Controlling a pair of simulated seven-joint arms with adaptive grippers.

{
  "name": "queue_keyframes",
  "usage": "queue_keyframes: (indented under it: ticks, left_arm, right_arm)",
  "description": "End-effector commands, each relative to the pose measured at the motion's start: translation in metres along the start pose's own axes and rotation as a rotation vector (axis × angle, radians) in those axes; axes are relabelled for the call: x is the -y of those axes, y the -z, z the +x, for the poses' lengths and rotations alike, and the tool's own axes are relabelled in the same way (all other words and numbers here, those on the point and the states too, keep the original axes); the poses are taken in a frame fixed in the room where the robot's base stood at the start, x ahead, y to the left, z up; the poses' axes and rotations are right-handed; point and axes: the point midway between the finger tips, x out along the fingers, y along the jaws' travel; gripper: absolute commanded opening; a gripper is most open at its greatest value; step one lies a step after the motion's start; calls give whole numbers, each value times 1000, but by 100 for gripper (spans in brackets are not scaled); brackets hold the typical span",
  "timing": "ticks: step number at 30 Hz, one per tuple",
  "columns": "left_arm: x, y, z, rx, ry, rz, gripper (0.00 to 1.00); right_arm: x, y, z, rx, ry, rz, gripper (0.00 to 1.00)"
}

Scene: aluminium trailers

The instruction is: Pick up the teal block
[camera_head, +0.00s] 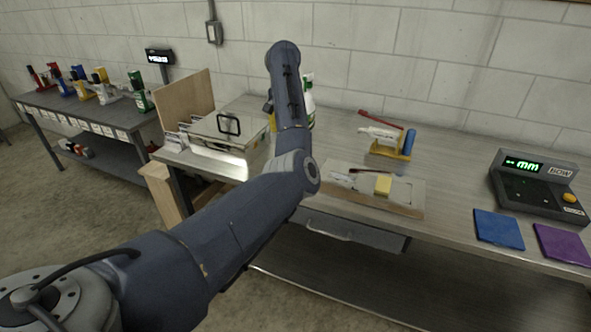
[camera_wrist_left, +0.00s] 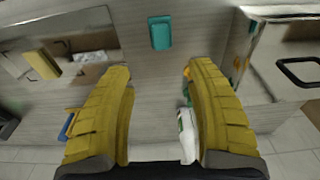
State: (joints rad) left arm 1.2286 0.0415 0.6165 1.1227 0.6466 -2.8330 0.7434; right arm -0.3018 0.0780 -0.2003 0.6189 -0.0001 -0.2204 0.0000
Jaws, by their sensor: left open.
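The teal block (camera_wrist_left: 160,32) lies on the grey bench top (camera_wrist_left: 145,65) at the top middle of the left wrist view. My left gripper (camera_wrist_left: 160,78) is open and empty, its two yellow ribbed fingers spread wide. The block lies beyond the fingertips, roughly centred between them and apart from both. In the head view my left arm reaches over the bench, and the block and left gripper cannot be made out there. My right gripper is in neither view.
A box with a black handle (camera_wrist_left: 285,58) stands to the right of the block. A tray holding a yellow block (camera_head: 383,185) is on the bench. A white and green bottle (camera_wrist_left: 187,135) stands near the right finger. A display unit (camera_head: 540,185) sits farther right.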

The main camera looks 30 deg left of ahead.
Motion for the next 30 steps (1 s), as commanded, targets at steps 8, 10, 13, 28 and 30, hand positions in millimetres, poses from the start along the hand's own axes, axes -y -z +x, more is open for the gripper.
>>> queue_keyframes:
  ticks: [8, 10, 13, 28, 30]
  left_arm:
    - [2, -1, 37, 4, 5, 0, 56]
    - [2, -1, 44, 2, 5, -2, 56]
    - [2, -1, 56, 4, 5, -1, 56]
    - [0, -1, 105, 3, 0, -1, 56]
    - [0, -1, 106, 2, 0, -2, 56]
  right_arm:
    - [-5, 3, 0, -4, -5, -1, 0]
    - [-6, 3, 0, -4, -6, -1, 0]
    - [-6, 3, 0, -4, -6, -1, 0]
    - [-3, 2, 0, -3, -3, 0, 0]
    - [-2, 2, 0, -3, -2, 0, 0]
